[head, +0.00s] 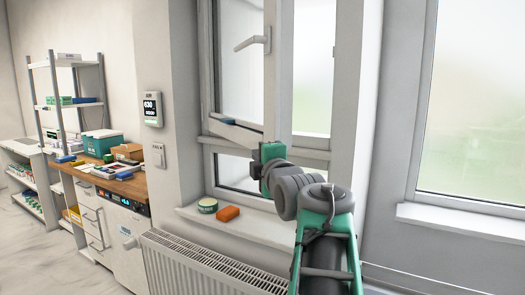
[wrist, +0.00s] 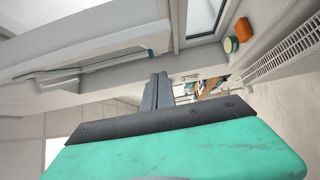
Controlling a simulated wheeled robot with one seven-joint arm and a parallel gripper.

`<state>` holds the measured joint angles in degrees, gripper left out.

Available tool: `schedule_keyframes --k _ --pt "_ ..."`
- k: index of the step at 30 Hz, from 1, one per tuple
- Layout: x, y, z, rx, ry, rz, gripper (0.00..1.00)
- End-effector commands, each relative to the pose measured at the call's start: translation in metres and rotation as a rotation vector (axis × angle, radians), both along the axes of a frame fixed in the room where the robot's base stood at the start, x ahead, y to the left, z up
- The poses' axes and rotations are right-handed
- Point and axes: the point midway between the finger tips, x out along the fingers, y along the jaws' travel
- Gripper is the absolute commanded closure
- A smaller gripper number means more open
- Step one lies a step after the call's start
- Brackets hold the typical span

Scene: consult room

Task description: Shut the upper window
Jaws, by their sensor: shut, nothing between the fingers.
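The upper window (head: 239,85) stands ajar in the head view, its bottom rail (head: 236,132) angled out from the frame into the room. A bright gap shows between that stile and the frame at right. My gripper (head: 256,157) is by the right end of the bottom rail; its fingers are mostly hidden there. In the wrist view, my gripper (wrist: 160,78) has its fingers together, with nothing between them. A pale window rail (wrist: 90,33) runs beyond them; contact cannot be told.
A green round tin (head: 207,205) and an orange block (head: 228,213) sit on the sill (head: 262,231), above a white radiator (head: 205,262). A lower window (head: 235,172) is under the upper one. A wooden-topped counter (head: 125,186) with boxes stands left. Floor at far left is clear.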

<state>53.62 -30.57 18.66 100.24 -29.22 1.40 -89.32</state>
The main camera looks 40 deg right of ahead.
Motion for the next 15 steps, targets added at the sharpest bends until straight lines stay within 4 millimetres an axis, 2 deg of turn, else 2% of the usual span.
schedule_keyframes --k 1,7,9,15 --pt "0.011 -0.004 0.009 0.006 0.003 0.005 1.0" --pt "0.048 -0.023 0.008 0.005 0.004 0.001 1.0" --pt "0.041 -0.04 0.008 0.004 0.002 -0.006 1.0" --pt "0.038 -0.058 0.002 0.003 0.001 -0.001 1.0"
